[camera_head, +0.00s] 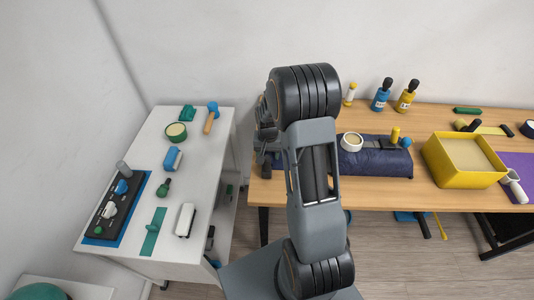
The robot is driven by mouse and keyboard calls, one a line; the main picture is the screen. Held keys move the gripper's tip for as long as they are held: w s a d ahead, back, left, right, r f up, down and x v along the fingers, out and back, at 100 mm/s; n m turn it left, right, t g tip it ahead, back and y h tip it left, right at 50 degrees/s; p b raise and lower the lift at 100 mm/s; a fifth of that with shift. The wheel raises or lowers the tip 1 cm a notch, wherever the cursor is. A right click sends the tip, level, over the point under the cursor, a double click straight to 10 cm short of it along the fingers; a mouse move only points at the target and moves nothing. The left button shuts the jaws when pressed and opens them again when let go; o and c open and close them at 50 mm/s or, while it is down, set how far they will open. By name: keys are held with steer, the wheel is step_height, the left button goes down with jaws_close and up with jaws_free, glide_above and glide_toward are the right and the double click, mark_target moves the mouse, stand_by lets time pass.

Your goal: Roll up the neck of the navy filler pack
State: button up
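The navy filler pack (382,163) lies on the wooden table, near its left end. My arm crosses in front of the pack and hides its middle. A strip of navy shows left of the arm, at the table's left end. The neck of the pack cannot be made out. A round white-rimmed pot or roll (351,142) and a small yellow piece (395,136) appear on or just behind the pack. My gripper (262,168) points down at the left end of the pack, mostly hidden behind my arm. Its fingers and any contact with the pack are not clear.
A yellow box (463,178) stands right of the pack. Blue (381,98) and yellow (406,99) bottles stand behind it. A purple mat (519,168) is at the far right. The white bench (137,225) on the left holds several tools. A gap separates bench and table.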

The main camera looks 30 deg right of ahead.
steer(key=c, duration=0.5)
steer(key=shift+o, duration=0.2)
steer(key=shift+s+d+b, duration=0.1)
steer(key=shift+s+d, duration=0.85)
steer(key=shift+d, duration=0.8)
steer(key=shift+s+d+b, duration=0.1)
steer(key=shift+s+d, duration=0.9)
steer(key=shift+d, duration=0.7)
steer(key=shift+s+d+b, duration=0.1)
steer(key=shift+s+d, duration=0.85)
steer(key=shift+d, duration=0.8)
steer(key=shift+s+d, duration=0.4)
steer(key=shift+d, duration=0.35)
steer(key=shift+s+d, duration=0.45)
steer(key=shift+d, duration=0.3)
steer(key=shift+s+d, duration=0.4)
steer(key=shift+d, duration=0.35)
steer(key=o, duration=1.2)
steer(key=shift+c, duration=0.2)
steer(key=shift+c, duration=0.3)
steer(key=shift+o, duration=0.2)
steer(key=shift+r, duration=0.1)
